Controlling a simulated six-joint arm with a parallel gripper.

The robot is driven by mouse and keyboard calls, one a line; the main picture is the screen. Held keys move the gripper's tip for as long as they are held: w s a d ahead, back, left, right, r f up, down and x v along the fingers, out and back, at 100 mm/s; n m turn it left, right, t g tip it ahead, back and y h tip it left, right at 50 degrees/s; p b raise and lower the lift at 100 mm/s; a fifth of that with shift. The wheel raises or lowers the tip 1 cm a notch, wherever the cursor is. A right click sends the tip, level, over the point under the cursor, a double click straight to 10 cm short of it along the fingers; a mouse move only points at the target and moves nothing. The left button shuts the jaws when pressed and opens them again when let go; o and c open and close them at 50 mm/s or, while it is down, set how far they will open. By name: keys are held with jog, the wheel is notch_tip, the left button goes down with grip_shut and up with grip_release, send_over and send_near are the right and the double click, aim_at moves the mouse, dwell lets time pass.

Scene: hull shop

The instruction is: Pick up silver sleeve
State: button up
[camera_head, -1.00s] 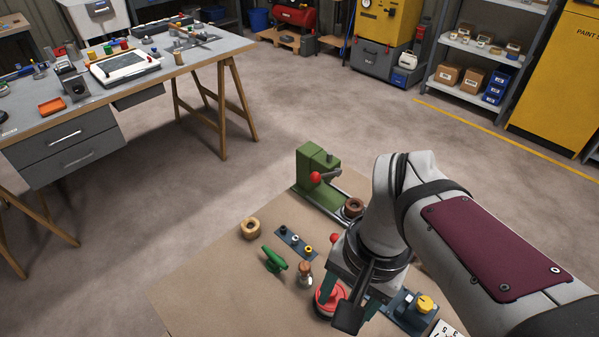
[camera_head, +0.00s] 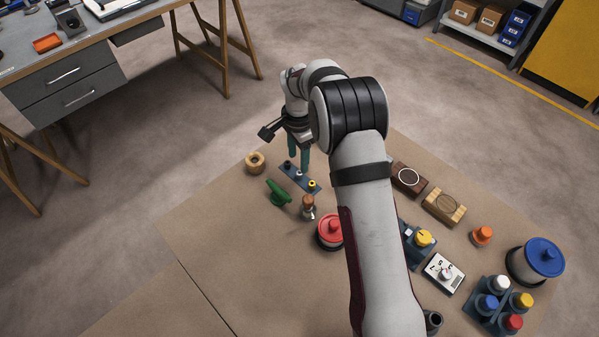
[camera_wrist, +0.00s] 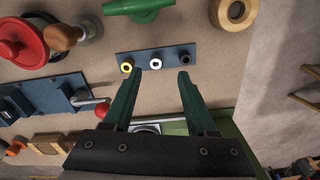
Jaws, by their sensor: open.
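The silver sleeve (camera_wrist: 155,61) is a small bright ring standing in the middle of a blue strip plate (camera_wrist: 176,55), between a yellow ring (camera_wrist: 127,68) and a dark ring (camera_wrist: 184,59). In the head view the blue plate (camera_head: 291,176) lies on the brown board, and the sleeve is hard to make out by my fingers. My gripper (camera_wrist: 160,73) is open and empty, pointing down over the plate. In the wrist view its two green fingertips lie either side of the sleeve's column, apart from it. The gap in height is hard to tell.
A green handle (camera_head: 278,192), a wooden ring (camera_head: 255,162), a wooden-topped stamp (camera_head: 308,207) and a red-lidded round tin (camera_head: 330,231) stand close to the plate. A green machine body (camera_wrist: 230,138) is partly hidden behind my gripper. Bare board lies at the front left.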

aim_at(299, 173)
jog(key=f, duration=0.5)
jog(key=shift+s+d, duration=0.15)
jog(key=shift+s, duration=0.15)
grip_shut()
